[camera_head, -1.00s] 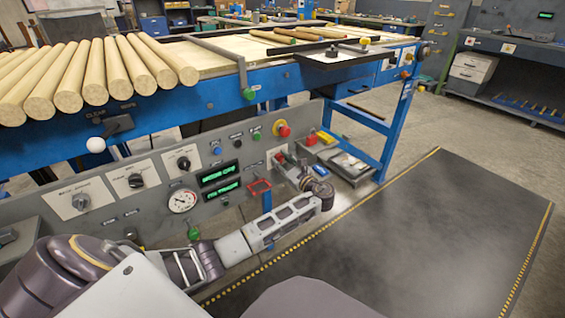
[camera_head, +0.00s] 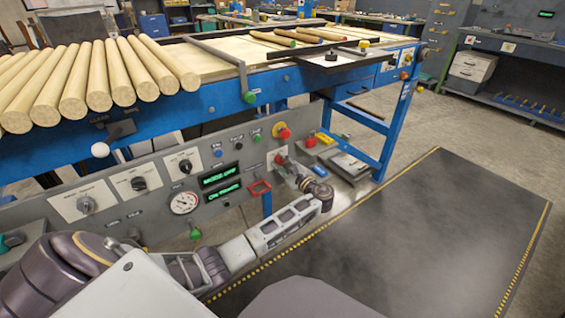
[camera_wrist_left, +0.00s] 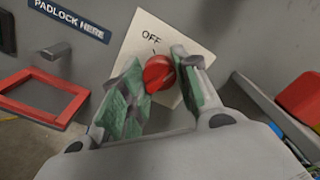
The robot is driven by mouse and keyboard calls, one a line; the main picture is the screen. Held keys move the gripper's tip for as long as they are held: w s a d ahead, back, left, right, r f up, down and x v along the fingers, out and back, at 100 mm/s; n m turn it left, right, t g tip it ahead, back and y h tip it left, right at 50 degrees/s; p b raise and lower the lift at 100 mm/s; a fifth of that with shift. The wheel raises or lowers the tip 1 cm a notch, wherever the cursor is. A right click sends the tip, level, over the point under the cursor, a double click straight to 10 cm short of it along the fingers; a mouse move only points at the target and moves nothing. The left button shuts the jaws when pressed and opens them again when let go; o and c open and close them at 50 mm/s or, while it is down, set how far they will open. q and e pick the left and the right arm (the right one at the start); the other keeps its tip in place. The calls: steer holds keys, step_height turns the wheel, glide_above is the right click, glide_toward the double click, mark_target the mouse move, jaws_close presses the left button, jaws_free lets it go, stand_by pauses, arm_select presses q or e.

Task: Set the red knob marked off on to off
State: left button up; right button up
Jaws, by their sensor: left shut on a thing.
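The red knob (camera_wrist_left: 158,72) sits on a pale plate (camera_wrist_left: 150,30) on the grey panel, with the word OFF printed above it in the left wrist view. My left gripper (camera_wrist_left: 157,80) has its green-padded fingers on either side of the knob and is shut on it. Its left pad overlaps the knob's left edge, so the knob's exact pointing is hard to read. In the head view my left gripper (camera_head: 285,168) is at the panel, and the red knob is a small patch mostly hidden there. My right gripper is not in view.
A red frame (camera_wrist_left: 42,98) beside a PADLOCK HERE label (camera_wrist_left: 70,18) lies left of the knob. A red mushroom button (camera_head: 284,132) is above it. A tray of coloured things (camera_head: 322,142) stands to the right. The dark floor mat (camera_head: 400,235) is clear.

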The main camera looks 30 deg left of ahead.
arm_select(q)
steer(key=shift+f+n+b, duration=0.1)
steer(key=shift+n+b, duration=2.2)
steer(key=shift+n, duration=3.9)
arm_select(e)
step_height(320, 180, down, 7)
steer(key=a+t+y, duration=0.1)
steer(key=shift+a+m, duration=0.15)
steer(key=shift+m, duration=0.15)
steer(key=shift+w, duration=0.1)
arm_select(q)
steer(key=o, duration=1)
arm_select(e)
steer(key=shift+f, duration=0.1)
arm_select(q)
steer(key=shift+d, duration=0.1)
steer(key=shift+v, duration=5.95)
